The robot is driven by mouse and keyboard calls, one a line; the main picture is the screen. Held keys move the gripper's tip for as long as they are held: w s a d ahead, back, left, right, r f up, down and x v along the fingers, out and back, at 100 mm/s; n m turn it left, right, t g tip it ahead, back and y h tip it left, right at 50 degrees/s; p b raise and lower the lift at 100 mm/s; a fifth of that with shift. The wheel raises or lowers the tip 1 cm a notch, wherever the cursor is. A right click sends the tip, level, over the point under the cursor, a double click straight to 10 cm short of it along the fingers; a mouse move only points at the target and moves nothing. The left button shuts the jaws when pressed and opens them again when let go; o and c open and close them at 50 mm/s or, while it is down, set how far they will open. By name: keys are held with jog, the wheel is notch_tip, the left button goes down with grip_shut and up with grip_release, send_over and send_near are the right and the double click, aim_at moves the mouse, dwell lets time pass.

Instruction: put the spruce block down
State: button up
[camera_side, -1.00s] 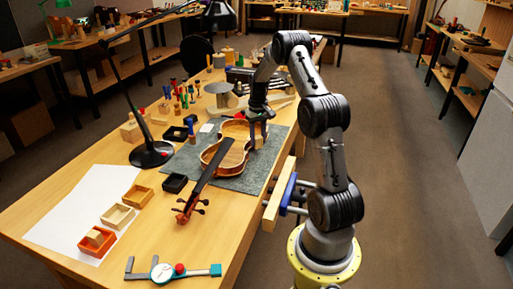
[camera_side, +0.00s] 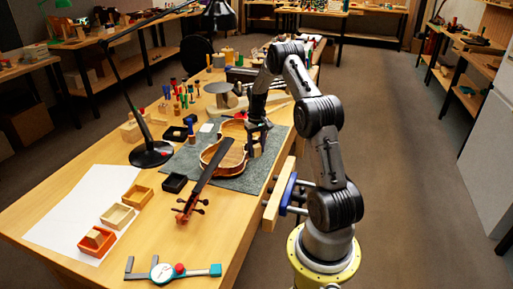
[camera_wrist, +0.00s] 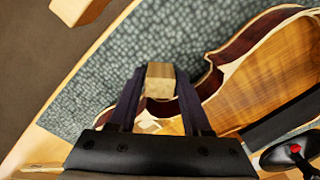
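The spruce block (camera_wrist: 160,82) is a small pale wooden block between my gripper's dark fingertips in the wrist view. My gripper (camera_wrist: 160,88) is shut on it. In the side view my gripper (camera_side: 257,132) points down beside the right edge of the open violin body (camera_side: 210,157), with the block (camera_side: 256,149) under it. The grey-green mat (camera_side: 232,183) lies beneath. In the wrist view the violin body (camera_wrist: 265,75) is right of the block, and the mat (camera_wrist: 135,45) shows beyond it. I cannot tell whether the block touches the mat.
The violin's neck and scroll (camera_side: 190,203) extend toward the front. Small trays (camera_side: 117,215) stand at the left, and a black lamp base (camera_side: 151,154) stands behind them. A gauge (camera_side: 164,272) lies near the front edge. A vise (camera_side: 282,195) is fixed to the bench's right edge.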

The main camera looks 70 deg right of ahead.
aim_at(256, 146)
notch_tip(256, 146, up, 12)
jog(key=w+a+r+n, duration=0.2)
jog(key=w+a+r, duration=0.1)
jog(key=a+r, duration=0.55)
jog(key=s+a+r+n+t, duration=0.1)
jog(key=s+a+r, duration=0.1)
jog(key=a, duration=0.6)
jog(key=s+a+r+n+t, duration=0.1)
jog(key=s+a+r+n, duration=0.1)
jog(key=a, duration=0.7)
jog(key=s+a+r+n+t+h, duration=0.1)
jog(key=s+a+r, duration=0.3)
jog(key=a, duration=0.5)
jog(key=shift+s+a+n+t, duration=0.2)
jog(key=shift+s+n+t, duration=0.2)
jog(key=shift+t, duration=0.1)
jog(key=s+a, duration=0.2)
jog(key=s+a+f+n+t, duration=0.1)
jog(key=s+a, duration=0.1)
jog(key=s, duration=0.1)
jog(key=s+a+f+n+y, duration=0.1)
jog(key=s, duration=0.1)
jog(key=shift+s+a+f+t, duration=0.25)
jog(key=shift+s+a+t, duration=0.05)
jog(key=shift+a, duration=0.1)
jog(key=o, duration=0.4)
jog(key=shift+s+a+f, duration=0.1)
jog(key=shift+s+f, duration=0.1)
jog(key=shift+s, duration=0.15)
jog(key=shift+r, duration=0.1)
